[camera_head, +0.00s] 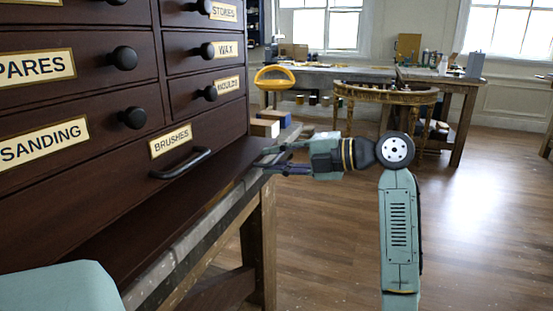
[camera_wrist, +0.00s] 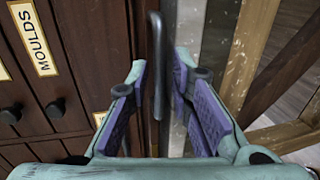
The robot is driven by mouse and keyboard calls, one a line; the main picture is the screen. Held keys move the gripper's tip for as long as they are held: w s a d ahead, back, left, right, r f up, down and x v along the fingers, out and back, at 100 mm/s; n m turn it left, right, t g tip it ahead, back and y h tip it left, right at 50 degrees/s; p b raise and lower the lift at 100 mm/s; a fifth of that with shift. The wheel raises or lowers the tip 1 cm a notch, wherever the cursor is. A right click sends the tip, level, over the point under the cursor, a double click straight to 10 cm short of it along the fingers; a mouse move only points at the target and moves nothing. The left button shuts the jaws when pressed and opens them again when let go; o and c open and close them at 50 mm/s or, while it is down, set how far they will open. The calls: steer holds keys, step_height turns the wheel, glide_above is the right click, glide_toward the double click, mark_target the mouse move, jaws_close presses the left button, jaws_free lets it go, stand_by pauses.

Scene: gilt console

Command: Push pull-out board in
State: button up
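The task's pull-out board appears to be the dark brown slab (camera_head: 190,205) jutting out under the BRUSHES drawer of the cabinet, above the pale bench edge. How far it stands out is hard to tell. My gripper (camera_head: 262,160) is at its far right end, pointing left along the cabinet front. In the wrist view my gripper (camera_wrist: 157,115) is open, its purple finger pads apart. A dark bar handle (camera_wrist: 158,60) shows between and beyond the fingers. It looks like the BRUSHES handle (camera_head: 182,164). I cannot tell whether the fingers touch the board.
The dark drawer cabinet (camera_head: 100,95) with round knobs fills the left. The floor on the right is clear.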

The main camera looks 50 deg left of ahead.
mark_target(240, 151)
jaws_close()
stand_by(0.5)
steer(key=x, duration=0.2)
steer(key=r+x, duration=0.1)
steer(key=x, duration=0.5)
steer(key=shift+s+a+r, duration=0.2)
steer(key=shift+a+r, duration=0.15)
jaws_free()
steer(key=shift+a, duration=0.15)
steer(key=shift+o, duration=1.4)
steer(key=shift+s, duration=0.1)
